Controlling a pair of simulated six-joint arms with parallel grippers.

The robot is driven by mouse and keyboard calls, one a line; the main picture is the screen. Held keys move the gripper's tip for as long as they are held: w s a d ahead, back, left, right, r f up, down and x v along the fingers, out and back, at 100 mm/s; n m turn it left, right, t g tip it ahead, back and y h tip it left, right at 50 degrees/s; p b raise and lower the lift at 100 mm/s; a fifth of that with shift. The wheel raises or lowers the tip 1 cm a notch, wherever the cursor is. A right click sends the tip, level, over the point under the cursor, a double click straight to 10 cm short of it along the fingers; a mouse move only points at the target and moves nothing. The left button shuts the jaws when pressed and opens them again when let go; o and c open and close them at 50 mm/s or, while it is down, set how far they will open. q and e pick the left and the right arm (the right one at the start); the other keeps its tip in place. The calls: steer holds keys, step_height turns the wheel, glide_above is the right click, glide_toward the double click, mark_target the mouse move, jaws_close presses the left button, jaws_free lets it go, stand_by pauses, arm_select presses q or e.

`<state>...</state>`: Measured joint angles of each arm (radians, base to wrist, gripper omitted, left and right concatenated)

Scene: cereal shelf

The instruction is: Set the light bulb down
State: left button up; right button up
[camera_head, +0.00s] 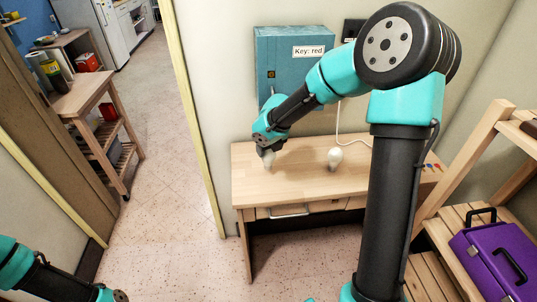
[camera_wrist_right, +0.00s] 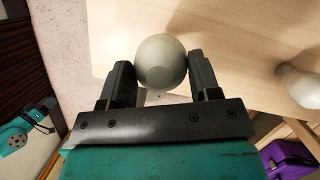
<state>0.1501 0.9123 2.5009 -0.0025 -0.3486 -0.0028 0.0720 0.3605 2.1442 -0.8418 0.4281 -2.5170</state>
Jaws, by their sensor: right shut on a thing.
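The light bulb (camera_wrist_right: 162,62) is a pale, rounded globe between the two black fingers of my right gripper (camera_wrist_right: 155,85) in the wrist view. In the head view the right gripper (camera_head: 266,150) points down over the left part of the wooden table (camera_head: 300,185), with the pale bulb (camera_head: 268,159) below it. I cannot tell whether the bulb touches the tabletop. Part of my left arm shows at the lower left of the head view, but its gripper does not.
A teal box labelled "Key: red" (camera_head: 290,60) hangs on the wall. A purple case (camera_head: 490,255) sits on the wooden shelf at right. The front middle of the tabletop is clear.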

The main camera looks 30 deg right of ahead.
steer(key=shift+w+d, duration=0.15)
steer(key=shift+w, duration=0.05)
steer(key=shift+w+d+f, duration=0.1)
steer(key=shift+w+f, duration=0.05)
steer(key=shift+f, duration=1.65)
steer(key=o, duration=1.2)
steer(key=shift+f, duration=0.1)
steer(key=v, duration=1.2)
